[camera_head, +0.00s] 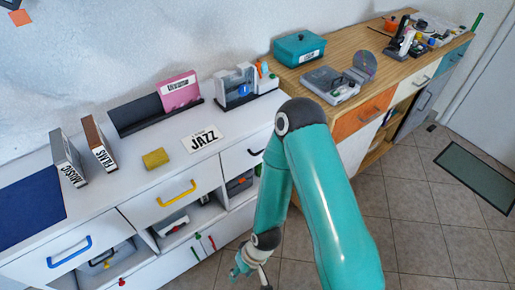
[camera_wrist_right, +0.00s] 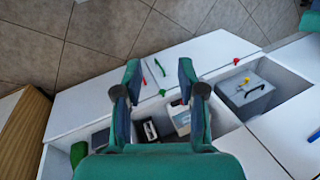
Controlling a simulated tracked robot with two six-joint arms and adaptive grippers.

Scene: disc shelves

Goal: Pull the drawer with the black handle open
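The black handle (camera_head: 256,152) sits on a white drawer front (camera_head: 236,156) at the right end of the white cabinet in the head view. That drawer looks shut, and my right arm covers the area just right of it. My right gripper (camera_head: 251,272) is low in front of the cabinet, below and apart from the handle, partly cut off by the bottom edge. In the wrist view the right gripper (camera_wrist_right: 159,74) is open, with nothing between its fingers. I cannot make out the black drawer handle there. My left gripper is in neither view.
The yellow-handled drawer (camera_head: 160,202) and blue-handled drawer (camera_head: 68,252) are left of it. Open compartments below hold boxes, including a grey one (camera_wrist_right: 246,94). A wooden cabinet (camera_head: 345,52) stands right, with an orange drawer (camera_head: 362,115). Tiled floor (camera_head: 415,235) is free in front.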

